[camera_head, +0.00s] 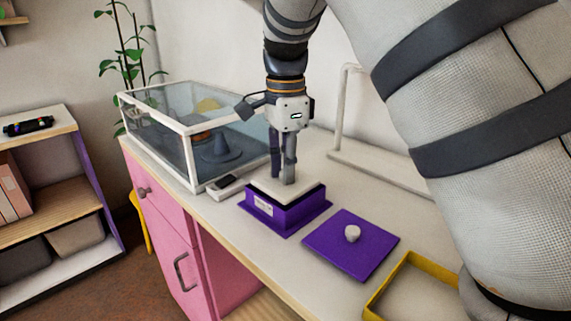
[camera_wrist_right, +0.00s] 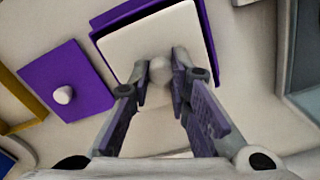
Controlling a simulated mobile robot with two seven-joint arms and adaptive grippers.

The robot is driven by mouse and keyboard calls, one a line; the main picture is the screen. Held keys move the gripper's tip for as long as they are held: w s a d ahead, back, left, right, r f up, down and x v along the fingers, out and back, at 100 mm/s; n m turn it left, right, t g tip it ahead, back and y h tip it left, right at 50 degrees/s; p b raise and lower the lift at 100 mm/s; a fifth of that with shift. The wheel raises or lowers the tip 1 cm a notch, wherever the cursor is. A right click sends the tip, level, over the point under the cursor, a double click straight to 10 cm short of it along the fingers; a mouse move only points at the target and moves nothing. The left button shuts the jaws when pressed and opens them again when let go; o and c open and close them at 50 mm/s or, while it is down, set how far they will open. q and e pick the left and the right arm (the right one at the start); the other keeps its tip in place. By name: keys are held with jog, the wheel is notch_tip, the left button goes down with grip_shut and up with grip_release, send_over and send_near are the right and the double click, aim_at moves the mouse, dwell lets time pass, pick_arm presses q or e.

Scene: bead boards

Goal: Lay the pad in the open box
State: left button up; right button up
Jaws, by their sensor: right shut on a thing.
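The pad (camera_head: 270,187) is a white square slab with a pale knob, which shows in the right wrist view (camera_wrist_right: 159,70). My right gripper (camera_head: 288,180) points down and is shut on that knob. The pad is over the purple open box (camera_head: 284,216), at about the height of its rim. In the right wrist view the pad (camera_wrist_right: 150,36) covers most of the opening and looks slightly turned against the box walls (camera_wrist_right: 208,38). Whether it touches the rim cannot be told. The box's inside is mostly hidden. My left gripper is not in view.
A purple square lid (camera_head: 345,255) with a white knob lies beside the box. A yellow-rimmed tray (camera_head: 386,288) is at the front right. A glass case (camera_head: 160,140) and a small dark device (camera_head: 224,184) stand left of the box. A white stand (camera_head: 380,165) is behind.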

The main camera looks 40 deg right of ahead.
jog(key=shift+f, duration=1.5)
jog(key=o, duration=1.3)
jog(key=shift+r, duration=4.05)
